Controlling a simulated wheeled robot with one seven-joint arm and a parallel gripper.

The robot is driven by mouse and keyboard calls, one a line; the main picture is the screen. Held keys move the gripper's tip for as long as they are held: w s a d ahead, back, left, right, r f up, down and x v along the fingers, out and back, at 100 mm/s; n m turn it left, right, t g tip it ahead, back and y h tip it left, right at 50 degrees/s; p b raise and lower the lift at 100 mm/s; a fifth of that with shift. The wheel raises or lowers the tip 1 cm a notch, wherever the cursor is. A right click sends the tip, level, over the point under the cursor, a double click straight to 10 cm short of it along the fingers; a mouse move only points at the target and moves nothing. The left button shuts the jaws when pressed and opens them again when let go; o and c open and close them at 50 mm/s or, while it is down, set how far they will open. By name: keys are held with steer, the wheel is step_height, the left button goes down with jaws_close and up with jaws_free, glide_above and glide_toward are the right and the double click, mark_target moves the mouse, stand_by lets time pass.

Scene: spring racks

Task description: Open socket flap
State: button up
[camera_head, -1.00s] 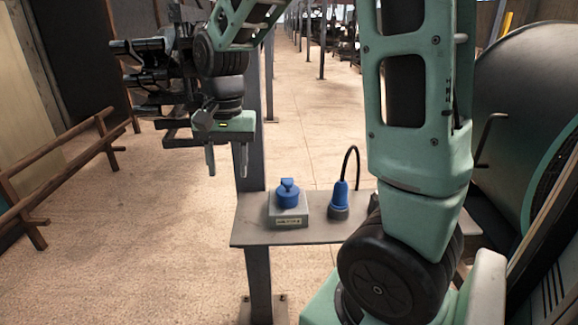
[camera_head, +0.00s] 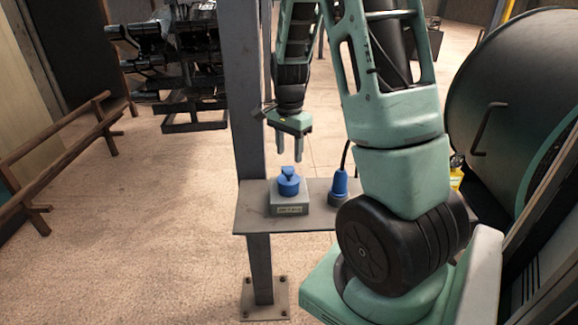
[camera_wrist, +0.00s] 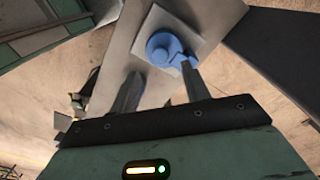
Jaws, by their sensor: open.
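The blue socket (camera_head: 288,187) sits upright on a grey labelled box (camera_head: 287,209) on the small metal shelf. Its blue flap (camera_head: 288,172) lies on top and looks closed. In the wrist view the round blue socket (camera_wrist: 162,47) shows from above, with the flap's tab (camera_wrist: 188,60) pointing toward one finger. My gripper (camera_head: 291,158) is open and empty, pointing down just above the socket. In the wrist view its fingers (camera_wrist: 162,88) are spread, and the right finger's tip is close to the tab; I cannot tell whether they touch.
A blue plug (camera_head: 339,186) with a black cable stands on the shelf (camera_head: 252,213) right of the box. A grey steel post (camera_head: 249,120) rises behind the shelf. A large dark drum (camera_head: 520,100) is at the right. Wooden rails (camera_head: 70,160) are at the left.

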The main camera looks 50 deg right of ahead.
mark_target(289, 171)
step_height(289, 171, down, 6)
steer(key=shift+r, duration=0.1)
steer(key=shift+c, duration=0.4)
jaws_close()
